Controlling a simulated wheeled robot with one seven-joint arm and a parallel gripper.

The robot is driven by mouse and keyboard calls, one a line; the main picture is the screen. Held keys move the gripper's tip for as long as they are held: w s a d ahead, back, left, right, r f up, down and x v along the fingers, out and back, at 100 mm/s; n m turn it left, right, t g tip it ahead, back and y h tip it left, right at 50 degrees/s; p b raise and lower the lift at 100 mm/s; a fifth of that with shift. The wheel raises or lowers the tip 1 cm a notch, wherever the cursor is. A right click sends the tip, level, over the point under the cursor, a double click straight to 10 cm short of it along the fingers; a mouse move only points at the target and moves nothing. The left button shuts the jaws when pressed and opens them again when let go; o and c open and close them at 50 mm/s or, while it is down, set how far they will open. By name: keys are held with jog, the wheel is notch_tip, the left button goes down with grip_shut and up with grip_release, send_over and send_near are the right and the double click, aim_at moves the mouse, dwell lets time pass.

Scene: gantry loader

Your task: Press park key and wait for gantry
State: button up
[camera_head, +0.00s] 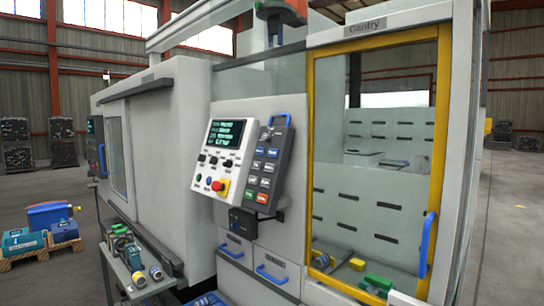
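A dark grey handheld pendant (268,165) with a blue handle on top hangs at the right side of the machine's control panel. It carries rows of blue, grey, green and orange keys; the labels are too small to read, so I cannot tell which is the park key. The white control panel (222,158) beside it has a lit screen, a red emergency button on yellow and several small knobs. A gantry part (281,12), dark with an orange edge, shows above the machine at the top. My gripper is not in view.
A yellow-framed glass door (309,150) under a "Gantry" sign (364,26) looks shut, with a blue handle (427,245). A bench (128,290) with tools stands at lower left. A pallet (38,257) with blue and teal cases lies further left. Open floor lies at right.

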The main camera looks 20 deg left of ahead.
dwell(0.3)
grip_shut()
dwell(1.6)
